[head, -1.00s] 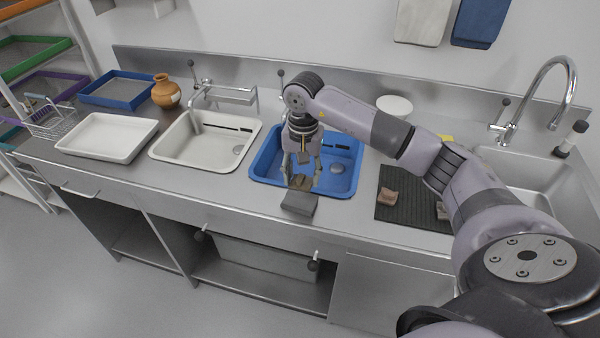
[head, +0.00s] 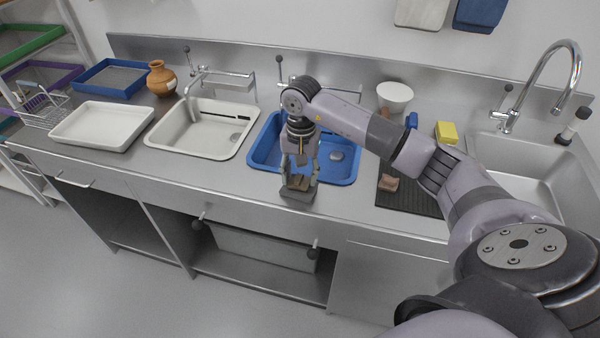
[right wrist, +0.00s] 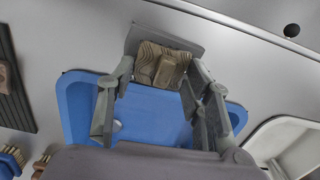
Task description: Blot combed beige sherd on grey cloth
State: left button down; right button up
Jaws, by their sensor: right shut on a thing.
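The combed beige sherd (right wrist: 160,66) is between the fingers of my right gripper (right wrist: 160,78), which is shut on it. It looks brownish here, with curved grooves on its face. The grey cloth (right wrist: 188,42) is a folded dark pad at the counter's front edge, just beyond the sherd in the right wrist view. In the head view my right gripper (head: 299,178) points down over the cloth (head: 295,196), with the sherd (head: 298,184) low against it. I cannot tell whether they touch. My left gripper is not in view.
The blue basin (head: 340,171) with a pale piece in it lies just behind the cloth. A dark ribbed mat (head: 411,199) with a brown sherd (head: 389,184) is on the right. A white basin (head: 193,146) and white tray (head: 80,131) stand left.

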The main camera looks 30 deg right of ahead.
jog(key=shift+f+b, duration=0.4)
dwell(0.6)
jog(key=shift+f, duration=0.1)
dwell(1.7)
jog(key=shift+r, duration=0.7)
jog(key=shift+r+p, duration=1.6)
jog(key=shift+r, duration=1.3)
